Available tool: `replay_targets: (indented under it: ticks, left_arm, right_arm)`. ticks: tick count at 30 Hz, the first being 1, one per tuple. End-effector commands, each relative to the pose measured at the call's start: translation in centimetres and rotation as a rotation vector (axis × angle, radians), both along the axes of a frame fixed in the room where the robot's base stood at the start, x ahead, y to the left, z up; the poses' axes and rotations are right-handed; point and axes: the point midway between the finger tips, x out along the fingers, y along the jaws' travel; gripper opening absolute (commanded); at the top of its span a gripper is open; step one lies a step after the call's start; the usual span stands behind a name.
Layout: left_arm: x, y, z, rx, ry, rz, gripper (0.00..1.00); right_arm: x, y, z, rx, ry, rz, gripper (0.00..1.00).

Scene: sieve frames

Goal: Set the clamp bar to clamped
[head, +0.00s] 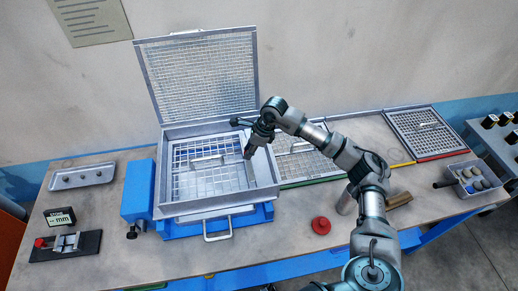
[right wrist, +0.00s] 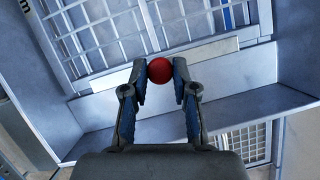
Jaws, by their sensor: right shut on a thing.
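The clamp bar (right wrist: 205,58) is a pale flat bar along the inner wall of the grey box in the right wrist view. A red ball knob (right wrist: 159,70) sits at it. My right gripper (right wrist: 159,74) is shut on this knob, one fingertip on each side. In the head view my right gripper (head: 248,154) reaches down into the right side of the open box (head: 190,208), and its fingers hide the knob there. A meshed sieve frame (head: 207,180) with a handle lies in the box. My left gripper is not in view.
The box's mesh lid (head: 203,75) stands open at the back. More sieve frames (head: 428,133) lie to the right. A red round piece (head: 320,225) and a metal cylinder (head: 346,203) are near my right arm. A grey tray (head: 82,175) and a gauge (head: 60,217) are at left.

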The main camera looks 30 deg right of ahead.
Motion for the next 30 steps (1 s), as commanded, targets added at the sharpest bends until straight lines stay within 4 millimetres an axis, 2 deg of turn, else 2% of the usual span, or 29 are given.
replay_targets:
  ticks: [7, 8, 9, 20, 23, 30]
  left_arm:
    - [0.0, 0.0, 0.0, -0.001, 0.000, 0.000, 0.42]
    - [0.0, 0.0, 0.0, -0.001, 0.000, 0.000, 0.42]
    - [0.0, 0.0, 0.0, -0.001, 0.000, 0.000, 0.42]
    - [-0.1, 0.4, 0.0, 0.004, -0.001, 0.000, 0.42]
    - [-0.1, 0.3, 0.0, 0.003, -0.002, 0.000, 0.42]
    - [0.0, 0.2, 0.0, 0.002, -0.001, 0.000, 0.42]
  right_arm:
    - [0.2, 0.3, 0.1, 0.002, -0.005, -0.002, 0.00]
    - [0.2, 0.3, 0.1, 0.002, -0.005, -0.002, 0.30]
    - [0.2, 0.3, 0.1, 0.002, -0.005, -0.002, 0.39]
    - [0.0, 0.0, 0.5, 0.002, -0.004, -0.001, 0.39]
    - [-0.2, -0.5, 1.7, 0.002, -0.006, -0.003, 0.39]
    - [-1.1, -2.3, 6.5, 0.002, -0.006, -0.003, 0.39]
